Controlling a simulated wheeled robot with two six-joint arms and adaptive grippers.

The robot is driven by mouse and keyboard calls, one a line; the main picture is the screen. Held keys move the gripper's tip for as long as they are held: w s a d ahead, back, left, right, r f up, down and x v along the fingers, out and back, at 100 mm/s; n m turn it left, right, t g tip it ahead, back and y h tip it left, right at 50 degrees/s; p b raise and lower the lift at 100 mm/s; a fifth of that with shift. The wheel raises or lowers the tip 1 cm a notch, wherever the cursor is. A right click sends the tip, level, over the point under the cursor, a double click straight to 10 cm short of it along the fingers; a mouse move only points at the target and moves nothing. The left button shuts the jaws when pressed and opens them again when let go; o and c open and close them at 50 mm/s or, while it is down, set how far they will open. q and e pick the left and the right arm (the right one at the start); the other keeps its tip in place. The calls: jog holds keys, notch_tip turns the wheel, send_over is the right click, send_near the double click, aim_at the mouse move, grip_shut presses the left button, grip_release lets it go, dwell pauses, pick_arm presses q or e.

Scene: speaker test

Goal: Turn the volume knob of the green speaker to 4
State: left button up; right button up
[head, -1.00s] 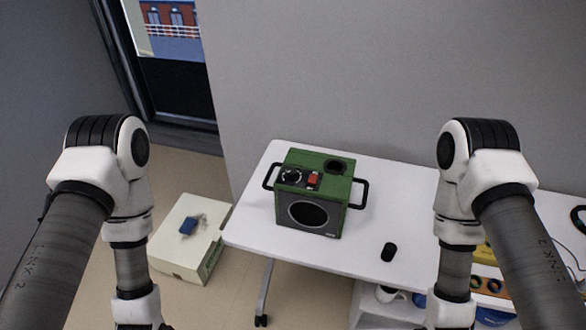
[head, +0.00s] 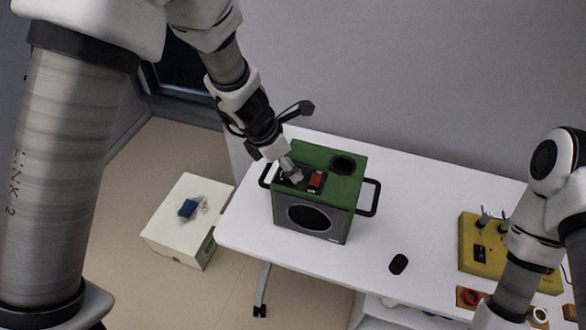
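The green speaker (head: 318,159) stands upright on the white table, with a dark round grille on its front and black handles at both sides. Its top panel has a red switch (head: 316,180) and a dark control plate. My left gripper (head: 293,176) points down onto the plate, left of the red switch, where the volume knob sits. The gripper hides the knob and its scale, so I cannot read the setting. The fingertips are too small to tell whether they are closed on the knob. My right arm is at the right edge, and its gripper is out of view.
A small black object (head: 398,264) lies on the white table (head: 300,258) right of the speaker. A yellow box (head: 481,254) with switches is farther right. A pale box (head: 178,240) with a blue item (head: 188,208) is on the floor. The table between speaker and yellow box is mostly clear.

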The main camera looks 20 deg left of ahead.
pick_arm(q)
jog(key=shift+x, duration=0.95)
jog(key=shift+s+a+r, duration=0.1)
jog(key=shift+a+r, duration=0.1)
grip_shut()
